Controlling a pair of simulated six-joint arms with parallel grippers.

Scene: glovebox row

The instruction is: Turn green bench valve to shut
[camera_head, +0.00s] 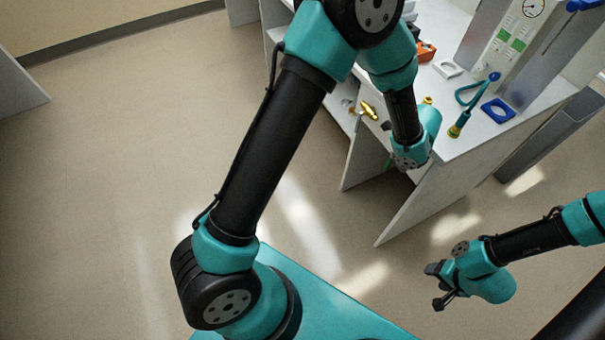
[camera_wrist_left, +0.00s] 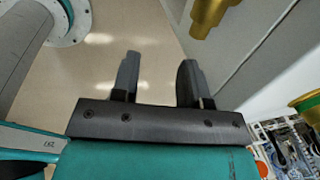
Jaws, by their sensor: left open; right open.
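A brass fitting with a green rim (camera_wrist_left: 306,103) shows partly at the right edge of the left wrist view; I cannot tell whether it is the green bench valve or how it is turned. Another brass fitting (camera_wrist_left: 212,14) shows at the top of that view, ahead and right of my left gripper. My left gripper (camera_wrist_left: 158,78) is open and empty, touching neither. In the head view, a brass fitting (camera_head: 368,110) sits by the bench front beside my left wrist, which hides part of the bench. My right gripper (camera_head: 434,286) is open and empty, over the floor.
The white bench (camera_head: 480,150) carries a blue square ring (camera_head: 497,110), a teal hose with a brass end (camera_head: 465,108), a white square piece (camera_head: 447,68) and an orange item (camera_head: 426,51). A gauge panel (camera_head: 510,40) stands behind. The floor at left is clear.

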